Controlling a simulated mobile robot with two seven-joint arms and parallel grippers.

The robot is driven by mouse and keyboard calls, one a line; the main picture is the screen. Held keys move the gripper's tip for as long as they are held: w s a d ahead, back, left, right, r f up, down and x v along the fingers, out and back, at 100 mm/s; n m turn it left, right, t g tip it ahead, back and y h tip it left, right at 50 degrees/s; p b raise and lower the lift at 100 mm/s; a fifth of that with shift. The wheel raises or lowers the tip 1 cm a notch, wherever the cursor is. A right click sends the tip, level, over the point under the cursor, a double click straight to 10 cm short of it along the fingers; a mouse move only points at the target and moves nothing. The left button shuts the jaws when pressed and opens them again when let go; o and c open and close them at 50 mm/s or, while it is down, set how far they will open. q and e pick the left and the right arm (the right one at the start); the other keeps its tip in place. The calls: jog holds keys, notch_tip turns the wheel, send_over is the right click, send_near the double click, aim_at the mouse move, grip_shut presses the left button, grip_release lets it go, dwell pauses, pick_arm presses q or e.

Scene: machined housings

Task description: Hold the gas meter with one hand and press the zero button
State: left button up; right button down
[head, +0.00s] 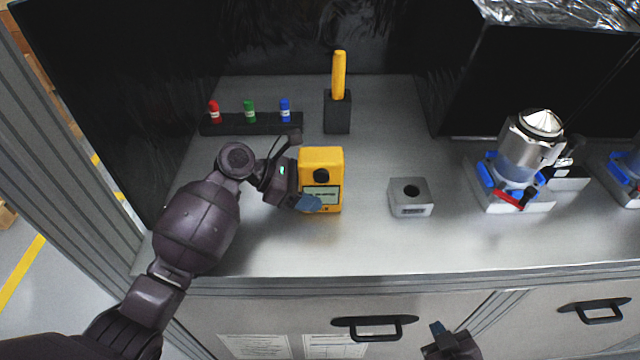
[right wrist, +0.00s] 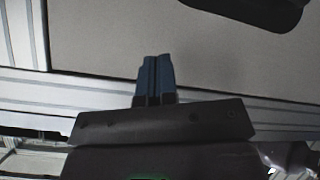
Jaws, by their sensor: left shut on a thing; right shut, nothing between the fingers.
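The yellow gas meter (head: 335,158) stands on the grey bench in the head view, with a dark round part on its upper face and a small lit display (head: 321,193) below it. My left gripper (head: 308,203) reaches in from the left and is shut on the meter's lower left side. The gripper covers part of that side. I cannot make out the zero button. My right gripper (head: 437,329) is low in front of the bench drawers, away from the meter. In the right wrist view its blue fingers (right wrist: 154,78) are together with nothing between them.
A metal block with a hole (head: 422,199) lies right of the meter. Further right is a clamped metal housing (head: 527,145) on a fixture. Behind are a black rack (head: 226,125) with red, green and blue capped vials and a black holder (head: 337,117) with a yellow stick (head: 339,75). A drawer handle (head: 375,328) juts out in front.

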aim_at(321, 177)
jog(key=a+r+n, duration=0.3)
jog(key=a+n, duration=0.2)
jog(key=n, duration=0.1)
jog(key=w+a+r+n+t+y, duration=0.1)
jog(key=a+r+n, duration=0.3)
jog(key=a+n, duration=0.1)
jog(key=w+a+r+n, duration=0.1)
jog(key=a+r+n, duration=0.2)
jog(key=a+n, duration=0.2)
jog(key=shift+w+a+r+n+t+y, duration=0.1)
jog(key=shift+r+n+t+y, duration=0.1)
jog(key=shift+n, duration=0.5)
jog(key=shift+w+a+r+n+t+y, duration=0.1)
jog(key=shift+n+t, duration=0.1)
jog(key=shift+n, duration=0.5)
jog(key=a+r+n+t+h, duration=0.1)
jog(key=a+r+n+t, duration=0.1)
jog(key=a+r+n, duration=0.2)
jog(key=w+a+r+n+t+h, duration=0.1)
jog(key=a+r+n, duration=0.3)
jog(key=r+n, duration=0.4)
jog(key=shift+a+r+t, duration=0.15)
jog(key=shift+r+t, duration=0.55)
jog(key=shift+r, duration=0.65)
jog(key=shift+w, duration=0.1)
jog(key=w, duration=1.4)
jog(key=shift+f, duration=0.15)
